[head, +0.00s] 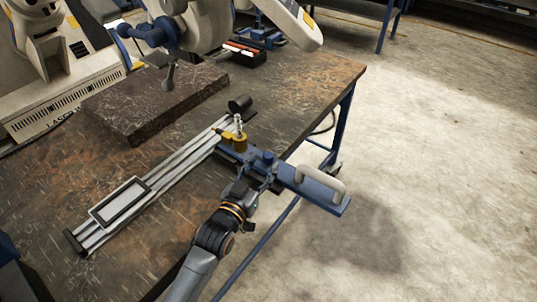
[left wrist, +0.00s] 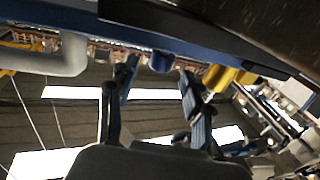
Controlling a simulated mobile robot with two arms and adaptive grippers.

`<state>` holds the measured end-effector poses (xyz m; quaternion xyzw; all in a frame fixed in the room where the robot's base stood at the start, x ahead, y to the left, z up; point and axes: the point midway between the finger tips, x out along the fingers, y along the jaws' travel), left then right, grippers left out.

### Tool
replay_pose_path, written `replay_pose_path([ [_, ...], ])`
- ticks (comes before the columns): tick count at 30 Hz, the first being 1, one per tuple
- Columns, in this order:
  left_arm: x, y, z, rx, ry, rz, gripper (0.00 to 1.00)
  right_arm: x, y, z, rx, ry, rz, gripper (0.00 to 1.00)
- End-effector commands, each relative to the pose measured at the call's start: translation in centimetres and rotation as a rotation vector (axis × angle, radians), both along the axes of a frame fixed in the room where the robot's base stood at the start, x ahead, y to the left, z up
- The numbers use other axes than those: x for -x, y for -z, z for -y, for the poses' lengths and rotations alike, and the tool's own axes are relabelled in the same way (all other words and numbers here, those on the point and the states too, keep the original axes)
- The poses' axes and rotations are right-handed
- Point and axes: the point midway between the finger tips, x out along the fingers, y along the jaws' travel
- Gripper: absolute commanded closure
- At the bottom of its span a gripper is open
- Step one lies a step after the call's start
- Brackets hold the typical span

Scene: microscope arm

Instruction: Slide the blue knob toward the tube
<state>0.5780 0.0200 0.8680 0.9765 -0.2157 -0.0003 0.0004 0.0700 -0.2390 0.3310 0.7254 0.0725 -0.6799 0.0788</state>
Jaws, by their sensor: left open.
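The blue knob (head: 268,156) sits on a blue bar (head: 308,187) that sticks out past the table edge. In the left wrist view the knob (left wrist: 162,62) shows between my finger tips. My left gripper (head: 260,173) is open, with its fingers reaching toward the knob; I cannot tell whether they touch it. In the left wrist view the gripper (left wrist: 158,78) has nothing clamped. A short dark cylinder (head: 240,103), perhaps the tube, lies beyond a yellow and silver fitting (head: 236,137). My right gripper is not in view.
A silver rail (head: 160,183) with a framed plate (head: 119,201) runs along the table. A pale rounded handle (head: 320,179) is on the bar's outer end. A dark stone slab (head: 155,100) lies behind the rail. Open floor (head: 430,180) is at the right.

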Motion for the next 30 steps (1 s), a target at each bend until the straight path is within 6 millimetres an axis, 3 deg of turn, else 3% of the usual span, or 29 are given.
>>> replay_pose_path([
  [3,-2.0,-0.1,1.0,0.000,0.000,0.001,0.50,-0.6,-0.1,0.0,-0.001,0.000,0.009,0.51],
  [9,-3.9,0.0,1.8,0.000,0.000,0.000,0.50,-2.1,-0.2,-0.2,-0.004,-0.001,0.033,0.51],
  [20,-4.2,0.0,2.0,0.000,0.000,0.000,0.50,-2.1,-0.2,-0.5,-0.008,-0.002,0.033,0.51],
  [27,-4.2,0.1,1.9,-0.001,0.000,0.000,0.99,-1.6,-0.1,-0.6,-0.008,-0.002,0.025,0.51],
  [30,-4.2,0.1,1.9,-0.001,0.000,0.000,1.00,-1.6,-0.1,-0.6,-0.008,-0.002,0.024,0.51],
])
